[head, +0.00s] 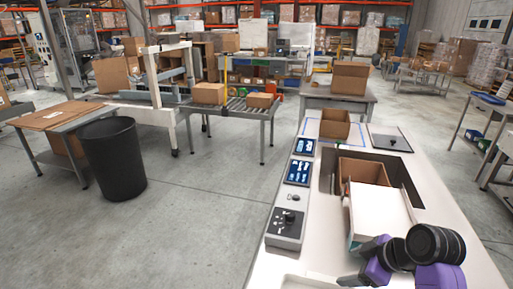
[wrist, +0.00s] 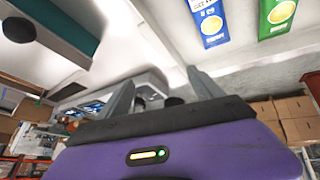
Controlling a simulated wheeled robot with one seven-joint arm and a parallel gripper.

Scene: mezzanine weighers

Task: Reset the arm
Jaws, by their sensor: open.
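My arm, purple and black, shows at the lower right of the head view, over the near right part of the white counter (head: 330,255). My gripper (wrist: 158,80) shows in the wrist view with its two grey fingers spread apart. Nothing is between the fingers. In the head view the fingers are hard to make out at the bottom edge.
The counter holds a control box with a knob (head: 287,224), two dark screens (head: 298,172), an open carton (head: 335,124) and a recess with a carton (head: 362,170) beside a white-topped box (head: 380,212). A black bin (head: 113,160) stands on the floor at left.

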